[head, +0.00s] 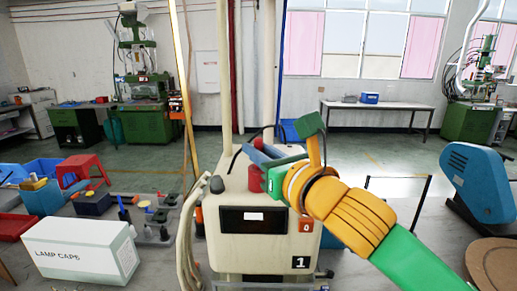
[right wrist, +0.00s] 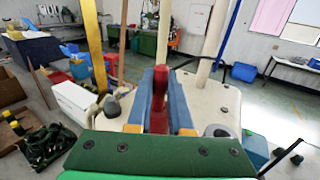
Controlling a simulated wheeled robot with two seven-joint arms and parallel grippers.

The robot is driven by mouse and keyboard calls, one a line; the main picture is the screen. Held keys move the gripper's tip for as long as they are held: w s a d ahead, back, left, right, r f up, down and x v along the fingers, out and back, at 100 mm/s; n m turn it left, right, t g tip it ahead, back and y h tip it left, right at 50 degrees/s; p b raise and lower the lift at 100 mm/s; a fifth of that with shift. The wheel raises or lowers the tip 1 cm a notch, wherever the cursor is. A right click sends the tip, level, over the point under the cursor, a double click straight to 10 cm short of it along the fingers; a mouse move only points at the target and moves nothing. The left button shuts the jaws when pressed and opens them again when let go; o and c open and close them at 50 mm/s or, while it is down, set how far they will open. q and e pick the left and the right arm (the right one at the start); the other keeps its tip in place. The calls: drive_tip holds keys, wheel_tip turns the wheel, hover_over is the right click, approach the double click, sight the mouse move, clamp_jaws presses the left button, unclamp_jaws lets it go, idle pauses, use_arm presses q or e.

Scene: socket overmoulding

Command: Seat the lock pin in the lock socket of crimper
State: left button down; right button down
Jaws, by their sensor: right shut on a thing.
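My right gripper (head: 265,151) reaches in from the right over the top of the off-white crimper (head: 230,192). In the right wrist view, its two blue fingers (right wrist: 160,88) are shut on an upright-looking red piece, which I take for the lock pin (right wrist: 159,76). In the head view only a small red tip of it shows by the fingers, and its lower end is hidden. I cannot pick out the lock socket or tell whether the pin touches it. My left gripper is in neither view.
The crimper has a dark front panel (head: 253,219), and a grey knob (head: 217,185) on its left side. A white lamp-caps box (head: 85,250) stands on the left. A blue machine (head: 480,183) stands on the right. Poles and a cable rise behind the crimper.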

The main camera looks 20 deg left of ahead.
drive_tip(key=shift+f, duration=0.2)
drive_tip(key=c, duration=0.7)
unclamp_jaws()
drive_tip(key=shift+c, duration=0.2)
drive_tip(key=shift+s+d, duration=0.1)
drive_tip(key=shift+d, duration=0.05)
drive_tip(key=b+v, duration=0.3)
drive_tip(key=v, duration=0.4)
drive_tip(key=shift+b, duration=0.3)
drive_tip(key=shift+r, duration=0.1)
